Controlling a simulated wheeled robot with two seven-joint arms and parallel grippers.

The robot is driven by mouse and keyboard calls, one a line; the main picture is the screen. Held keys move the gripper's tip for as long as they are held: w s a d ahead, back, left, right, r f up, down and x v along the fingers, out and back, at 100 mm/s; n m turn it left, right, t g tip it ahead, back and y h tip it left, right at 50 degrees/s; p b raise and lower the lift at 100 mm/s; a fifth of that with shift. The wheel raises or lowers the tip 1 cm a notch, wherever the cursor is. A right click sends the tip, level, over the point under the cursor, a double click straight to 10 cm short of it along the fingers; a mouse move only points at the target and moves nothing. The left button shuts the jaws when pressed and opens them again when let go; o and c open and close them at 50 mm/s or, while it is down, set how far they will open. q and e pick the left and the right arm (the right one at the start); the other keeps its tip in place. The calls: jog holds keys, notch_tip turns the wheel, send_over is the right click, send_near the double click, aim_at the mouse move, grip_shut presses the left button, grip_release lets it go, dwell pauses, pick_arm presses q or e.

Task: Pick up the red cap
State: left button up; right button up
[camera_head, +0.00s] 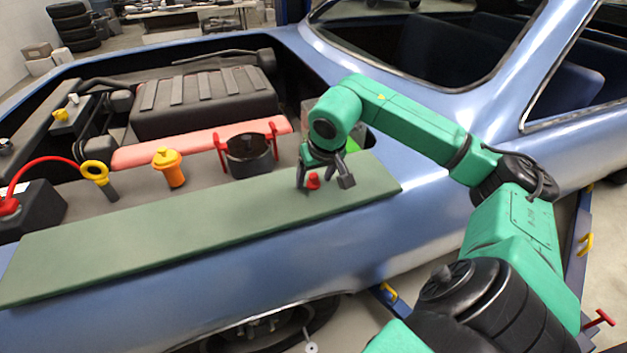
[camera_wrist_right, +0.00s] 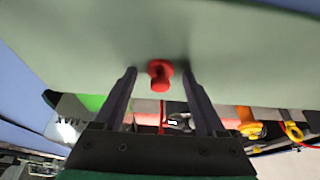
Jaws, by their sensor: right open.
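The red cap (camera_head: 313,181) is small, with a wide base and a knob. It sits on the flat green board (camera_head: 190,222) near the board's right end. My right gripper (camera_head: 325,184) is open, and its two dark fingers reach down on either side of the cap. In the right wrist view the cap (camera_wrist_right: 160,75) lies between the fingertips of the right gripper (camera_wrist_right: 158,80), with a gap on both sides. I cannot see it touching either finger. My left gripper is not in view.
The board lies along the blue car's fender (camera_head: 440,215). Behind it in the engine bay are a dark pot in a red holder (camera_head: 248,155), an orange-capped filler (camera_head: 168,168), a yellow ring handle (camera_head: 97,175) and a black battery (camera_head: 30,212). The board's left and middle are clear.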

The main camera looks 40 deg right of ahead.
jog(key=shift+r, duration=0.1)
grip_shut()
